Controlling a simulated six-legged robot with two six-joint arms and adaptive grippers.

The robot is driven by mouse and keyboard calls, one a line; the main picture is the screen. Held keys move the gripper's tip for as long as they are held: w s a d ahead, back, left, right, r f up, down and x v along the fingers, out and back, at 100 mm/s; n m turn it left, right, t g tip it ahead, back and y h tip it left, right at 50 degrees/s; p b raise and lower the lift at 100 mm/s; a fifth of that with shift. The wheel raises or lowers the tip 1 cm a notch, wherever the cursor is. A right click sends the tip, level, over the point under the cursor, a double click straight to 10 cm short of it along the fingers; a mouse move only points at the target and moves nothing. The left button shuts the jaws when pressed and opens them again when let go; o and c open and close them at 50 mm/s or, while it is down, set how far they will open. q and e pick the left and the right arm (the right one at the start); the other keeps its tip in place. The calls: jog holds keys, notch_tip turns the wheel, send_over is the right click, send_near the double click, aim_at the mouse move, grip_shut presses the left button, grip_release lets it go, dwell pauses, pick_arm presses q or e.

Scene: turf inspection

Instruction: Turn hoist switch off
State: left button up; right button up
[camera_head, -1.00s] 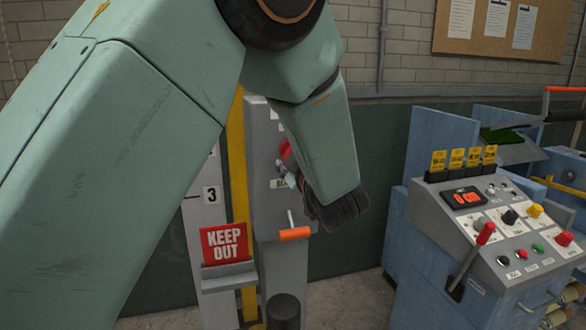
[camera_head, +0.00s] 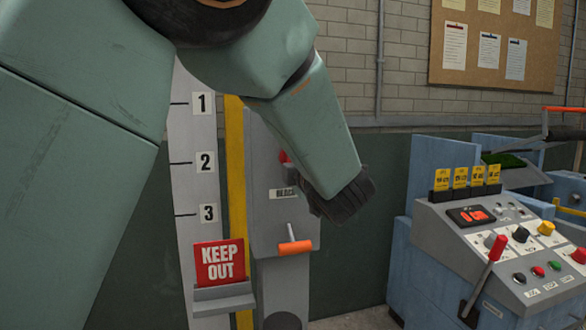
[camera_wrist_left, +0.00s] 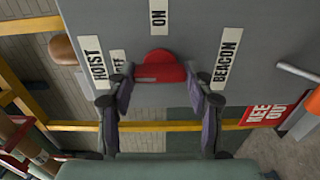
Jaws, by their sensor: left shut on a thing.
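The hoist switch is a red knob (camera_wrist_left: 160,68) on a grey panel (camera_wrist_left: 105,15), with HOIST, OFF, ON and BEACON labels around it. My left gripper (camera_wrist_left: 160,76) is shut on the knob, one finger at each side of it. In the head view, a small part of the red knob (camera_head: 284,157) shows beside my forearm, which hides the fingers. The grey box (camera_head: 270,215) carrying it stands beside a yellow post. My right gripper is not in view.
An orange-handled lever (camera_head: 295,247) sticks out below the switch. A control console (camera_head: 500,235) with a red lever stands at right.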

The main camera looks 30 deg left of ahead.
pick_arm(q)
jog(key=shift+r, duration=0.1)
dwell(0.3)
jog(key=o, duration=1.2)
jog(key=shift+w, duration=0.1)
jog(key=shift+c, duration=0.2)
